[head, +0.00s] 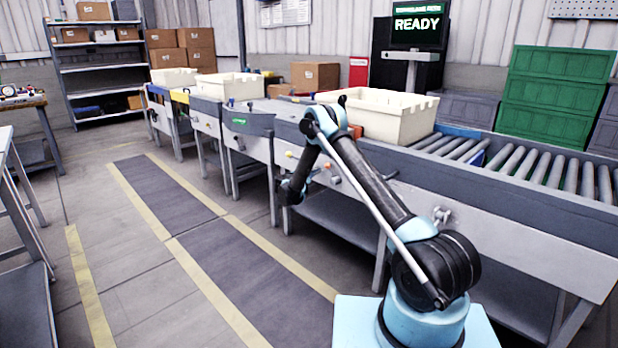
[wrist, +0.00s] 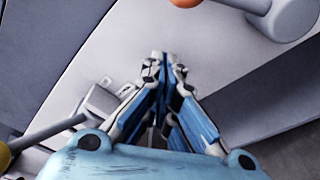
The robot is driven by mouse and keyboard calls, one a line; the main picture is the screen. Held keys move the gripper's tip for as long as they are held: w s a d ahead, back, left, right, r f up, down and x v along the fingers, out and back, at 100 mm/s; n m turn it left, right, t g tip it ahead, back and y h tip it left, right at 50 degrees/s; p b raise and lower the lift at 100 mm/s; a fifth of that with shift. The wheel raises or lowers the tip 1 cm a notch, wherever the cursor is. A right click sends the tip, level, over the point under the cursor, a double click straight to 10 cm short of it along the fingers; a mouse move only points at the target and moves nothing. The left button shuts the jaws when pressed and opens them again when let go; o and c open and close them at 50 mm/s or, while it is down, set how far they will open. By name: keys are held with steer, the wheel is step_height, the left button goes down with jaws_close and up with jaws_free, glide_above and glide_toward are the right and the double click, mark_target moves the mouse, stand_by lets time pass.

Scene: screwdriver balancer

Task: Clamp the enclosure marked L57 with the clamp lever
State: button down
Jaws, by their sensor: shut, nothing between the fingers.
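Three cream open-topped enclosures stand along the conveyor line in the head view: a near one (head: 385,117), a middle one (head: 230,86) and a far one (head: 175,77). No L57 marking is readable. My gripper (wrist: 163,75) is shut and empty in the wrist view, its fingertips over a pale grey panel. A grey lever rod (wrist: 48,130) with a yellow-orange knob lies left of the fingers, apart from them. A thick grey handle (wrist: 290,14) is at the upper right. I cannot tell which is the clamp lever. In the head view my forearm partly covers the bench front.
The grey bench front (head: 460,215) carries small coloured knobs beside my arm. Rollers (head: 540,170) run to the right, with green crates (head: 555,95) behind. A screen (head: 417,24) reads READY. The floor lane (head: 225,270) on the left is clear.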

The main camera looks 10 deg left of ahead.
steer(key=shift+s+d+r, duration=1.1)
steer(key=shift+s, duration=0.15)
steer(key=shift+a, duration=0.1)
